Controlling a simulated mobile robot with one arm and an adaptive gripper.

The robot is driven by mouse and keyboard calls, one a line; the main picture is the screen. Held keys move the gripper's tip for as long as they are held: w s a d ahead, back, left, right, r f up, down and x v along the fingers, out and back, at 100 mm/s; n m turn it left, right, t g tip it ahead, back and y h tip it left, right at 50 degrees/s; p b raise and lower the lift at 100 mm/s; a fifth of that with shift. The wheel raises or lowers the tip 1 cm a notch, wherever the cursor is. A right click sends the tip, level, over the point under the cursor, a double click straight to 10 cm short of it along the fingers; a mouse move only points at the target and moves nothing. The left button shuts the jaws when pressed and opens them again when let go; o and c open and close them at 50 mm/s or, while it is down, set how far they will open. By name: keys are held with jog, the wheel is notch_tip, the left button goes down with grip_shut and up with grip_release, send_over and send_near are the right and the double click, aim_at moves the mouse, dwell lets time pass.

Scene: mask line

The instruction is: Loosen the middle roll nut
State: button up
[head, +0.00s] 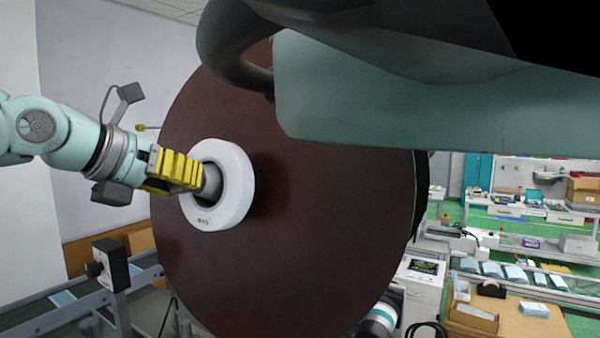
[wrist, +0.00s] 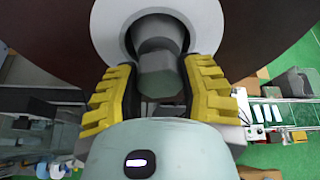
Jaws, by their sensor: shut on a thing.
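The middle roll nut (wrist: 156,75) is a grey knob at the centre of a white ring-shaped hub (head: 237,187). The hub sits on the face of a large dark brown disc-shaped roll (head: 310,240). In the head view the nut (head: 212,181) is partly hidden by the fingers. My gripper (head: 193,173) reaches in from the left with yellow ribbed fingers around the nut. In the wrist view my gripper (wrist: 157,92) has one finger on each side of the nut, shut on it. The exact contact at the fingertips is hard to see.
A metal rail frame with a dark box (head: 110,264) stands below my arm at the left. A large teal machine part (head: 350,100) overhangs the upper right. Workbenches with boxes (head: 500,315) stand on the green floor at the right.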

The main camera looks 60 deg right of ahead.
jog(key=shift+n, duration=1)
jog(key=o, duration=1.2)
jog(key=v, duration=1.2)
jog(key=shift+w+f, duration=0.1)
jog(key=shift+w, duration=0.1)
